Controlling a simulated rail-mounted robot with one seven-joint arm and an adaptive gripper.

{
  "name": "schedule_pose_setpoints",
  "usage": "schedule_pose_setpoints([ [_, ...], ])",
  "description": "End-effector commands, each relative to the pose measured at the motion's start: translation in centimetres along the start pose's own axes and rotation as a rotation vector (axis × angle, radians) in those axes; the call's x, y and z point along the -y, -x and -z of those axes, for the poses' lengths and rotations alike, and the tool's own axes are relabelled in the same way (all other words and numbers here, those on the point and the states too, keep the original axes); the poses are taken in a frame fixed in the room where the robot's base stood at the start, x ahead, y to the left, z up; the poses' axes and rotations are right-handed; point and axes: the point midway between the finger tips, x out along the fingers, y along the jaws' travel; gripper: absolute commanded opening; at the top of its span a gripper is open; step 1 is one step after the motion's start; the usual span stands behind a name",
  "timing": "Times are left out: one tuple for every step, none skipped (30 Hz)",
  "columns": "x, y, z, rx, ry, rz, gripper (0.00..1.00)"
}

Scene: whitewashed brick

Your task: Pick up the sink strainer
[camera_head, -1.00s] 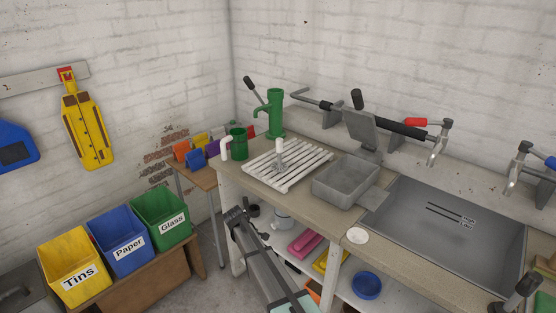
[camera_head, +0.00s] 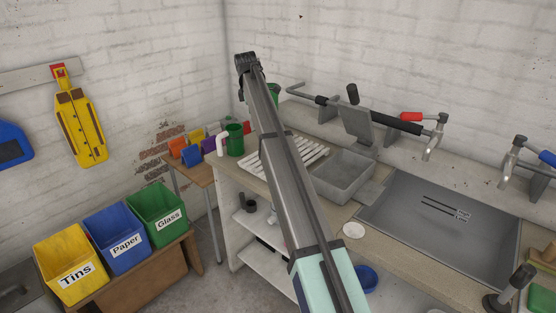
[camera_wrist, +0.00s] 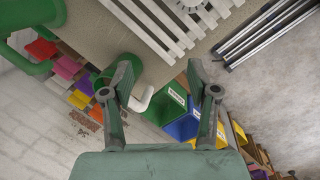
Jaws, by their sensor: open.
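A round pale grey piece with a notched rim, which looks like the sink strainer (camera_wrist: 190,4), lies on the white slatted rack (camera_wrist: 150,30) in the wrist view, cut off by the top edge. In the head view my arm covers the spot on the rack (camera_head: 313,152) where it lies. My gripper (camera_wrist: 160,75) is open and empty in the wrist view, with its fingers apart. The strainer is beyond the fingertips and a little to the right, not between them. In the head view my arm reaches up across the bench; the fingers cannot be made out.
A green pump (camera_head: 273,94) stands behind my arm, a green cup (camera_head: 235,140) to its left. A grey basin (camera_head: 343,177) and the sink (camera_head: 445,230) lie right of the rack. A white disc (camera_head: 354,230) lies at the bench front. Labelled bins (camera_head: 118,238) stand at left.

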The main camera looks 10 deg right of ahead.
Motion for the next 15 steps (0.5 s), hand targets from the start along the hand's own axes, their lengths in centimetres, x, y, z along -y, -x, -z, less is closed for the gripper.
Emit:
schedule_pose_setpoints([
  [-0.6,2.4,-2.3,-0.027,0.016,0.041,0.59],
  [-0.5,3.6,-3.3,-0.044,0.03,0.065,0.59],
  [-0.2,5.0,-4.5,-0.063,0.048,0.094,0.59],
  [-0.1,6.0,-5.3,-0.075,0.06,0.111,0.59],
  [0.1,6.7,-5.9,-0.087,0.071,0.126,0.59],
  [0.3,7.6,-6.6,-0.099,0.084,0.142,0.59],
  [0.4,8.1,-7.0,-0.107,0.092,0.152,0.59],
  [0.5,8.5,-7.3,-0.113,0.099,0.159,0.59],
  [0.7,8.7,-7.6,-0.118,0.104,0.167,0.59],
  [0.8,8.7,-7.7,-0.121,0.107,0.171,0.59],
  [0.9,8.6,-7.8,-0.123,0.109,0.173,0.59],
  [1.1,8.3,-7.8,-0.124,0.11,0.175,0.59],
  [1.2,7.9,-7.7,-0.124,0.11,0.175,0.59],
  [1.3,7.5,-7.7,-0.123,0.11,0.175,0.59],
  [1.5,6.8,-7.6,-0.123,0.11,0.175,0.59],
])
